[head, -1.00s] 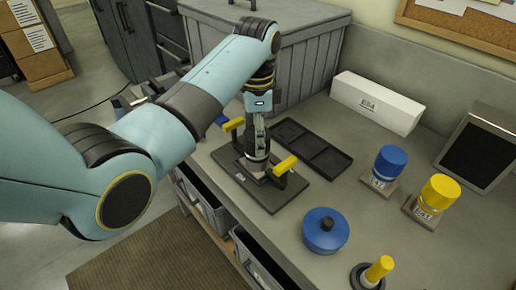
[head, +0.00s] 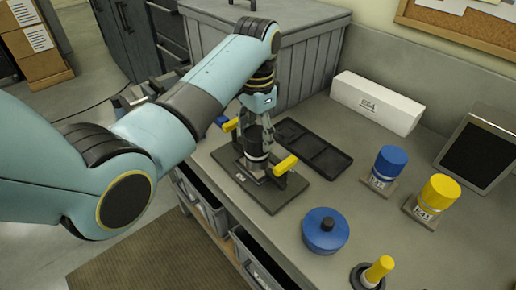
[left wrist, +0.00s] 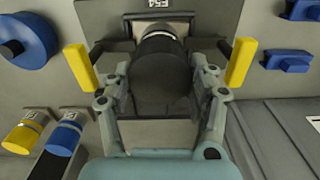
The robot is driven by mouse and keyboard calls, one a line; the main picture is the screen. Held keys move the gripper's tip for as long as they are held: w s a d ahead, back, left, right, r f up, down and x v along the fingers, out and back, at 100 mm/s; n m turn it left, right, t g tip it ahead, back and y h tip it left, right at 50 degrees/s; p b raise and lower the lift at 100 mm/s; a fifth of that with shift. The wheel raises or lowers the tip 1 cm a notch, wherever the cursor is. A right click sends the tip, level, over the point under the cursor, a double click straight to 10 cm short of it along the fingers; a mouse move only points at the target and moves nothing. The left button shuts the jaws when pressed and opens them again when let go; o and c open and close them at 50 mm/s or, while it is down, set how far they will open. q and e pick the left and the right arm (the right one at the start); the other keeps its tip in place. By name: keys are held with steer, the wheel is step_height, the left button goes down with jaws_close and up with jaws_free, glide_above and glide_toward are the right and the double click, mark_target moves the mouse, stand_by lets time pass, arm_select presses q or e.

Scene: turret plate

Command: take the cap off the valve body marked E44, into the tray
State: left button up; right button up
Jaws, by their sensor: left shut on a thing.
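The valve body (head: 257,166) stands upright on a dark plate (head: 272,196) between two yellow-handled clamps (head: 285,165). A dark cylindrical cap (head: 256,140) is on top of it. My left gripper (head: 254,128) is above the plate, shut on the cap. In the left wrist view the cap (left wrist: 160,85) is between both fingers, with a pale ring at its far end. A label (left wrist: 150,4) shows at the plate's top edge there, too small to read surely. The black tray (head: 325,160) with compartments lies just behind the plate, empty. My right gripper is not in view.
Blue-topped (head: 390,162) and yellow-topped (head: 438,192) valve bodies stand to the right. A round blue lidded pot (head: 325,230) and a yellow-handled piece (head: 379,268) are in front. A white box (head: 377,103), a screen (head: 478,155) and a grey crate (head: 310,60) stand behind.

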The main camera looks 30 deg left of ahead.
mark_target(257, 133)
arm_select(q)
steer(key=n, duration=0.5)
steer(key=shift+n, duration=0.4)
steer(key=shift+r, duration=2.75)
